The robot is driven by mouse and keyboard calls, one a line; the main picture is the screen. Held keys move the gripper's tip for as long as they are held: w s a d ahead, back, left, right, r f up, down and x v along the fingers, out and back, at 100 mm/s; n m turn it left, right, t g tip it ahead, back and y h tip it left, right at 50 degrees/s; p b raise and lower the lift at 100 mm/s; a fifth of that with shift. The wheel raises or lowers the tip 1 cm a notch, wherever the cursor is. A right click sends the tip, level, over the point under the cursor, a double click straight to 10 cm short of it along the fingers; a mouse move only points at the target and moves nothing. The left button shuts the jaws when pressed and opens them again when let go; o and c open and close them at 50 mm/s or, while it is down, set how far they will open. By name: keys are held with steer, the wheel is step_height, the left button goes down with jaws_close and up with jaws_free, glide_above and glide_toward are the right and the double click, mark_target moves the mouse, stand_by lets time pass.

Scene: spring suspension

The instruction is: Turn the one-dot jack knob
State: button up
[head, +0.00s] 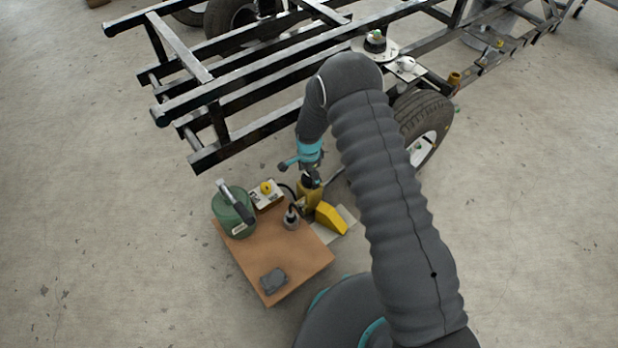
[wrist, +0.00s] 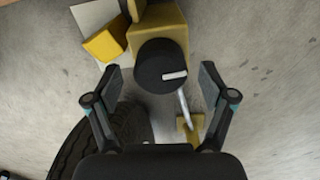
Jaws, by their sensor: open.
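A yellow jack (head: 311,194) stands on the floor beside a brown board, below my arm in the head view. Its round black knob (wrist: 157,72) faces the camera in the wrist view and carries a pale bar mark. I cannot make out any dots on it. My gripper (wrist: 161,78) is open, with one finger to each side of the knob and a visible gap on both sides. In the head view my gripper (head: 309,170) is just above the jack and partly hides its top.
A yellow wedge (head: 331,218) lies beside the jack. The brown board (head: 303,258) carries a green can (head: 229,216), a white box with a yellow button (head: 267,196) and a grey cloth (head: 273,280). The black frame (head: 240,128) and a tyre (head: 436,114) stand close behind.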

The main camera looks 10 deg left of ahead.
steer(key=shift+f, duration=0.9)
steer(key=c, duration=1.2)
steer(key=shift+o, duration=0.2)
steer(key=shift+n+b, duration=0.3)
steer(key=shift+b, duration=0.05)
